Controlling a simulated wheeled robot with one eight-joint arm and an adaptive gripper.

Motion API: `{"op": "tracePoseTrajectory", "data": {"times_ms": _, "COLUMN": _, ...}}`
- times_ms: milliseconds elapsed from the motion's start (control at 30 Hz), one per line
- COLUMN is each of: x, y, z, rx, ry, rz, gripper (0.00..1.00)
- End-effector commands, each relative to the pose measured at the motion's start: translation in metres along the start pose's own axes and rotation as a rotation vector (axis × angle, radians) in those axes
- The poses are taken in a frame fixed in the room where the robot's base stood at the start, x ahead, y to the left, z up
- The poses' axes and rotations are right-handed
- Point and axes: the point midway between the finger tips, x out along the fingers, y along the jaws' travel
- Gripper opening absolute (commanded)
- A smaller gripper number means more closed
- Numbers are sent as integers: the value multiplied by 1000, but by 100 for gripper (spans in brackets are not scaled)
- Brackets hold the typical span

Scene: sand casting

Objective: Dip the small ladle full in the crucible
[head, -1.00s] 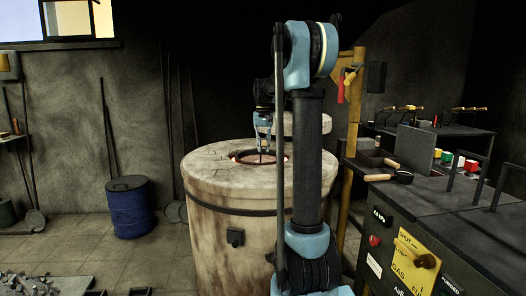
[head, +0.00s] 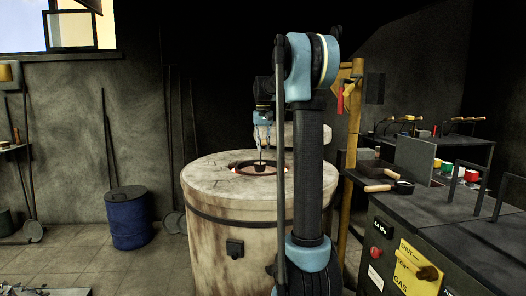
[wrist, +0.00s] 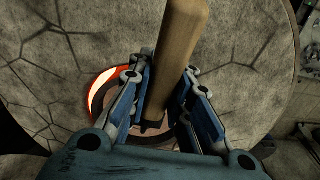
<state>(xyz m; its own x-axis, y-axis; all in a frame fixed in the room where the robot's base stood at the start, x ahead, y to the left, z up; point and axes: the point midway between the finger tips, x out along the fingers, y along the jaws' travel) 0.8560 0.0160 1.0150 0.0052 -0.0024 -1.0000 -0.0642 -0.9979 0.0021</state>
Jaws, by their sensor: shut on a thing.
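My gripper (head: 263,142) hangs above the round opening (head: 243,168) in the top of the pale furnace (head: 235,215). It is shut on the wooden handle (wrist: 178,50) of the small ladle, which passes between the fingers (wrist: 160,90) in the wrist view. The ladle's dark cup (head: 260,168) shows at the opening in the head view; its contents cannot be seen. The crucible sits inside the opening, and part of its rim (wrist: 97,101) shows in the wrist view beside an orange glow (wrist: 103,88). The melt inside is hidden by my gripper and the handle.
A round lid (head: 308,135) is behind the opening, partly hidden by my arm. A dark bench (head: 440,220) on the right carries another wooden-handled ladle (head: 403,187). A yellow post (head: 352,120) stands between furnace and bench. A blue drum (head: 130,218) stands left on open floor.

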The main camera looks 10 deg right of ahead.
Motion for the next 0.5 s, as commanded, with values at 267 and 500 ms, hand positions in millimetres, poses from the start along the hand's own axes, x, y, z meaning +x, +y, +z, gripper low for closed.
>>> {"op": "tracePoseTrajectory", "data": {"times_ms": 267, "x": -16, "y": 0, "z": 0, "rx": 0, "ry": 0, "rz": 0, "gripper": 0}}
{"op": "tracePoseTrajectory", "data": {"times_ms": 500, "x": -28, "y": 0, "z": 0, "rx": 0, "ry": 0, "rz": 0, "gripper": 0}}
